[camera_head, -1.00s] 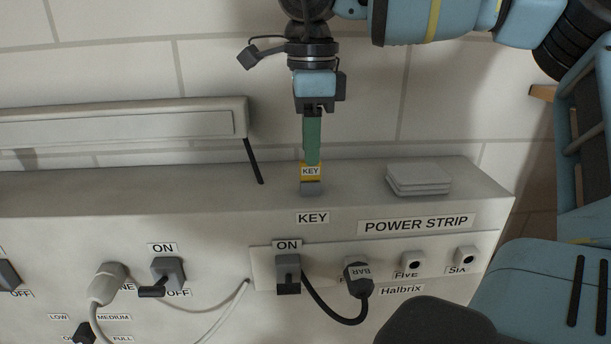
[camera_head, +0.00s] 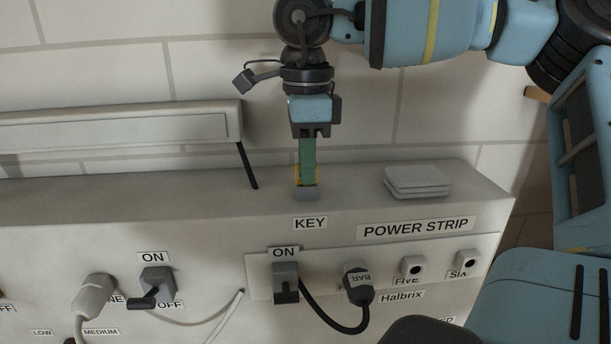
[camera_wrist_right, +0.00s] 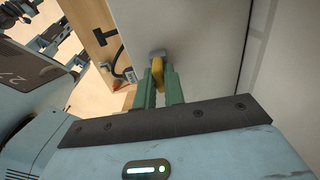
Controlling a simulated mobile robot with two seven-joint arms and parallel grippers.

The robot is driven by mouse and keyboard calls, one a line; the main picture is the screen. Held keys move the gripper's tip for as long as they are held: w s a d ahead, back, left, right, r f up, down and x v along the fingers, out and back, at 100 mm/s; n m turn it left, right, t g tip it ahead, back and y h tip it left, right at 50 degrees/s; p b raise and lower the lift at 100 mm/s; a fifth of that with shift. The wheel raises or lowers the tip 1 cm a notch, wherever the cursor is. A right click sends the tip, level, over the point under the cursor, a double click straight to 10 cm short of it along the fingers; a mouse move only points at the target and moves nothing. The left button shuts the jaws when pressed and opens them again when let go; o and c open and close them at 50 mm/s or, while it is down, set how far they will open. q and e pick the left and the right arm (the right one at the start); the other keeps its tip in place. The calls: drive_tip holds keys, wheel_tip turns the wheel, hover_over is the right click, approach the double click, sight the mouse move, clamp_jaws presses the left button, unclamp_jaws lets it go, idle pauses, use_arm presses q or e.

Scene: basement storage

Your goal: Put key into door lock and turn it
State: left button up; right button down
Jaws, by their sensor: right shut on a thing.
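The yellow key (camera_head: 298,176) is upright on the pale ledge, just above the printed KEY label. Its lower end meets a small grey block (camera_head: 306,194). How deep it sits there is hidden. My right gripper (camera_head: 307,178) points down from above, its green fingers shut on the key and covering most of it. In the right wrist view the yellow key (camera_wrist_right: 158,70) shows between the green fingers (camera_wrist_right: 160,90), with the grey block (camera_wrist_right: 157,54) at its far end. My left gripper is not in view. I see no door lock.
A stack of grey plates (camera_head: 417,181) lies to the right on the ledge (camera_head: 350,186). A long pale fixture (camera_head: 110,130) with a dark rod (camera_head: 247,165) is at left. Below are a power strip (camera_head: 258,275), switches and plugged cables. The ledge between key and plates is clear.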

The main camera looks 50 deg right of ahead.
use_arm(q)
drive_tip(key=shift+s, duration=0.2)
use_arm(e)
drive_tip(key=shift+r, duration=0.2)
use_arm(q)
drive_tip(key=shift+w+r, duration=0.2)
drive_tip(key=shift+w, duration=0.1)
use_arm(e)
drive_tip(key=shift+r, duration=0.45)
idle(0.3)
drive_tip(key=shift+r+p, duration=0.6)
drive_tip(key=shift+r, duration=0.9)
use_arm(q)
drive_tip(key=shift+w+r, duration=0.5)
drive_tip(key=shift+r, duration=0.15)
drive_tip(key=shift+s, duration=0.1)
